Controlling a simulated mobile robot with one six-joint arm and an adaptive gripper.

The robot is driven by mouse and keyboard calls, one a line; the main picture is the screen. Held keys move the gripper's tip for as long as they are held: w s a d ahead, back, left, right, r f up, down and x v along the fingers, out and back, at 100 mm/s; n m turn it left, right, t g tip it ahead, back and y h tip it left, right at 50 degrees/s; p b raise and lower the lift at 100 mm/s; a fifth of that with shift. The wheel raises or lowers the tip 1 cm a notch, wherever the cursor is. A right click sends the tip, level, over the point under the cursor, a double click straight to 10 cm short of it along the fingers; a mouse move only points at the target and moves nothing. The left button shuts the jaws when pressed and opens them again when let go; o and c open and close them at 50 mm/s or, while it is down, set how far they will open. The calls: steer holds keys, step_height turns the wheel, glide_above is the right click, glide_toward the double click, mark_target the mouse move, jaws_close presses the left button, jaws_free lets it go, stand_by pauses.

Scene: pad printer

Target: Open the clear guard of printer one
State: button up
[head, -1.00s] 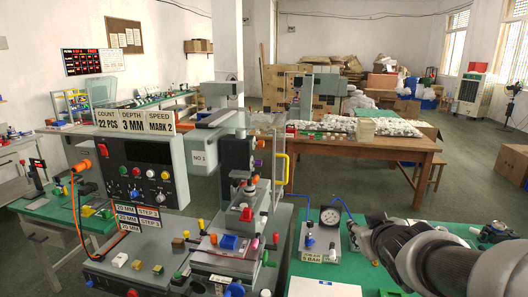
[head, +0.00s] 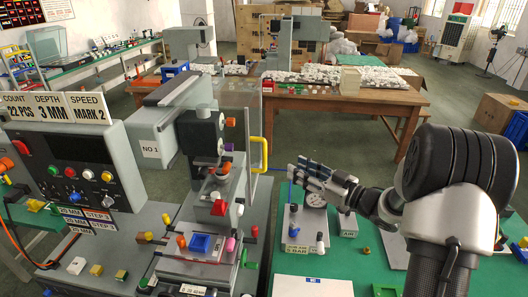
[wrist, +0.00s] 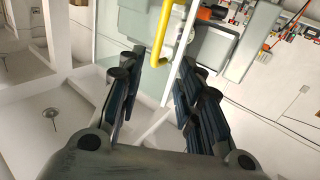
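Printer one is the grey machine with the NO 1 label (head: 150,149) in the head view. Its clear guard (head: 240,112) is a see-through panel at the right side of the print head, and it appears shut. A yellow handle (head: 265,153) stands upright on the guard's edge. My gripper (head: 299,170) is to the right of the handle and a little lower in the picture, apart from it. In the wrist view my gripper (wrist: 158,75) is open and empty. The yellow handle (wrist: 163,32) shows beyond the fingertips, roughly between them.
A pressure gauge (head: 315,195) and regulator stand on the green table (head: 330,265) below my gripper. The printer's control box (head: 70,160) stands at the left. A wooden table (head: 350,98) with white bags is behind. Air is clear between gripper and handle.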

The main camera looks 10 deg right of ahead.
mark_target(266, 154)
steer(key=b+x, duration=0.2)
steer(key=x, duration=1.2)
jaws_close()
steer(key=shift+f, duration=0.1)
